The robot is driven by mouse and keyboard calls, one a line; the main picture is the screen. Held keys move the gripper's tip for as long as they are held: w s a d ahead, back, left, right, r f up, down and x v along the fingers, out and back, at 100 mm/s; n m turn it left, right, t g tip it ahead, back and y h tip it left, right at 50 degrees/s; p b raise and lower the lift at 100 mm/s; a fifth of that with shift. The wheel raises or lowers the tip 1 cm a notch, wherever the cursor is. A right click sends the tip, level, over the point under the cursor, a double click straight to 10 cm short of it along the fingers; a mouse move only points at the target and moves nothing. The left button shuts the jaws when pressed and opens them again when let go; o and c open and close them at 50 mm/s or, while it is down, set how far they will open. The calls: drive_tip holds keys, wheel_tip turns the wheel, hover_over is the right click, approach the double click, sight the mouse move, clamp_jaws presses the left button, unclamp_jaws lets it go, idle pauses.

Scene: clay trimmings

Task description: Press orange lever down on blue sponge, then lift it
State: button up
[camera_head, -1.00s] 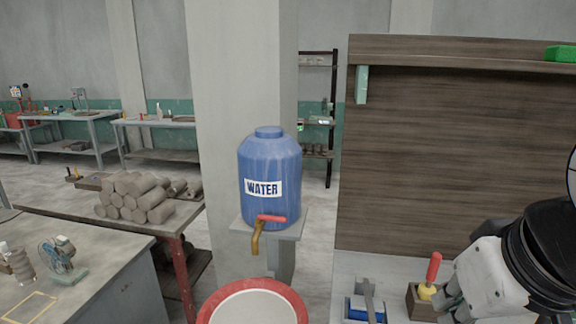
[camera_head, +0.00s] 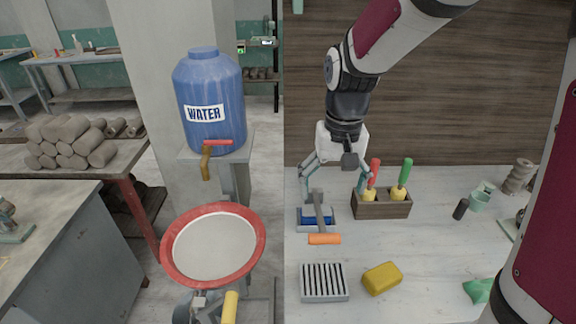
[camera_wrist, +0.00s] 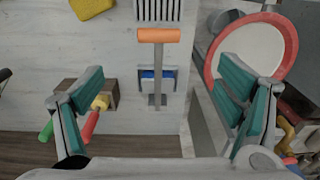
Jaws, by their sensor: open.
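The orange lever (camera_head: 325,239) is an orange crossbar on a flat grey arm, and it also shows at the top middle of the wrist view (camera_wrist: 158,35). Its grey arm crosses over the blue sponge (camera_head: 308,222), which lies in a small grey holder; blue edges of the sponge show beside the arm in the wrist view (camera_wrist: 147,74). My gripper (camera_head: 333,192) hangs above the rear end of the lever, pointing down. Its fingers are spread wide and empty in the wrist view (camera_wrist: 162,92), one on each side of the lever, apart from it.
A wooden block (camera_head: 382,209) with red-handled and green-handled tools stands close right of my gripper. A slotted grey tray (camera_head: 324,283) and a yellow sponge (camera_head: 382,278) lie in front. A red-rimmed basin (camera_head: 255,270) is left, below the blue water tank (camera_head: 209,100).

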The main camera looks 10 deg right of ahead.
sight(325, 235)
drive_tip(key=f, duration=1)
drive_tip(key=w+f, duration=0.1)
drive_tip(key=f, duration=0.4)
drive_tip(key=shift+f+p, duration=0.3)
drive_tip(key=shift+p, duration=0.05)
